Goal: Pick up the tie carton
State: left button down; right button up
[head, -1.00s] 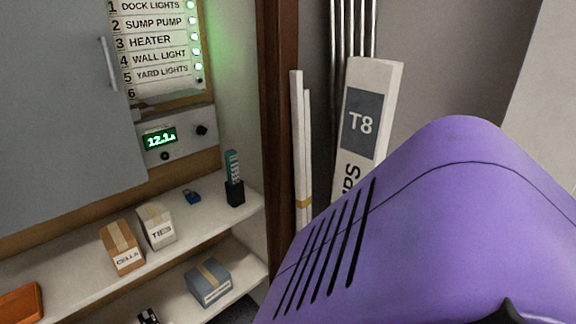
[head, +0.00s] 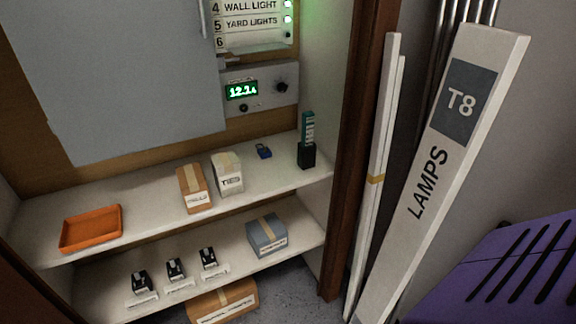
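The tie carton (head: 228,174) is a small white box with a tan tape strip and a label reading TIES. It stands upright on the upper shelf (head: 275,181), right beside a brown carton (head: 194,188). Nothing covers its front. Neither of my grippers shows in the head view.
On the upper shelf are an orange tray (head: 91,229), a blue padlock-like item (head: 264,151) and a black holder (head: 306,156). The lower shelf holds a grey-blue box (head: 267,234) and several small black devices. A tall T8 lamps carton (head: 440,170) leans right of the wooden post (head: 357,150).

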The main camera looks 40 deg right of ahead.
aim_at(226, 167)
jog(key=z, duration=0.7)
